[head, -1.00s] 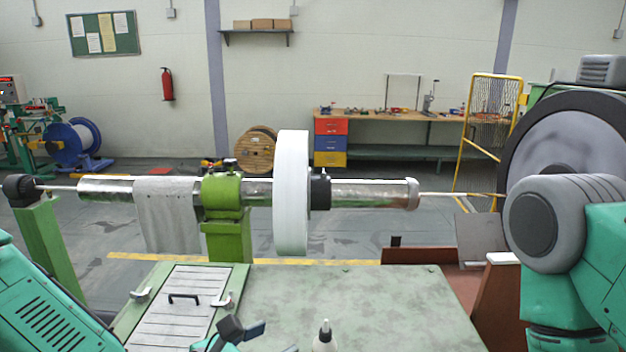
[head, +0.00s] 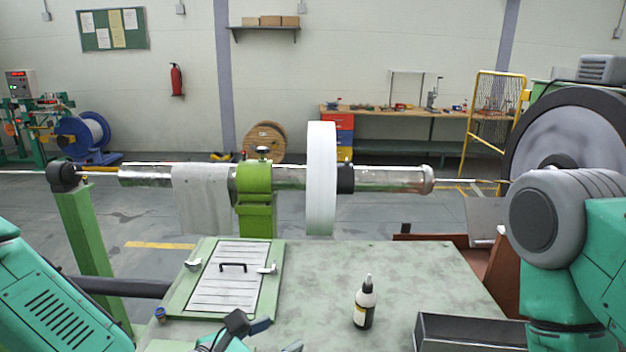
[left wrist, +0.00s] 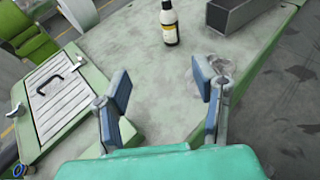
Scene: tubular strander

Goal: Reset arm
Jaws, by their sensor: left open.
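My left gripper (head: 264,335) shows at the bottom edge of the head view, partly cut off. In the left wrist view my left gripper (left wrist: 162,88) is open, its two blue-padded fingers wide apart with nothing between them. It is above the green table top, between the slatted hatch and the bottle. My right arm comes in at the right of the head view, but its gripper is out of the picture.
A bottle (head: 365,302) stands on the table (head: 320,270), near a dark open box (head: 465,332). A slatted hatch (head: 232,277) with a black handle is at left. Behind is the strander shaft (head: 385,178) with a white disc (head: 321,180) and green support (head: 255,185).

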